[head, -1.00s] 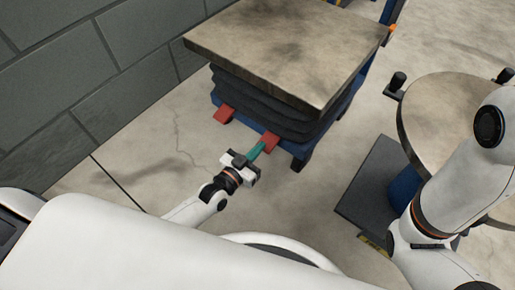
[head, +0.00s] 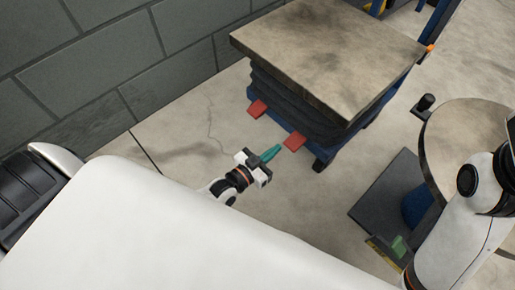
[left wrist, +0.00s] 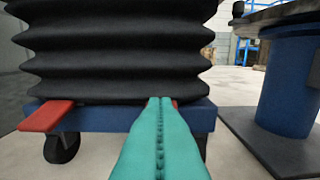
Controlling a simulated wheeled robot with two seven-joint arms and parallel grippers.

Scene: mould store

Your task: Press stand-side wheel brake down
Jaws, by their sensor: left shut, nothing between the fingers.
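The lift cart has two red brake pedals at its near lower edge. The stand-side pedal (head: 295,141) is the right one, nearer the round stand (head: 470,140); the other pedal (head: 258,108) is nearer the wall. My left gripper (head: 271,154) is shut and empty, its green fingers pointing at the stand-side pedal, with tips just short of it in the head view. In the left wrist view the fingers (left wrist: 160,140) hide nearly all of that pedal, and the other pedal (left wrist: 46,116) sticks out at left. A green piece (head: 398,244), perhaps my right gripper's finger, shows beside my right arm.
The cart has a worn square top (head: 330,50), black bellows (left wrist: 115,50) and a blue base (left wrist: 100,120) on casters. The stand's dark base plate (head: 385,195) lies to the right. A grey block wall (head: 120,55) borders the left. Floor around the left gripper is clear.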

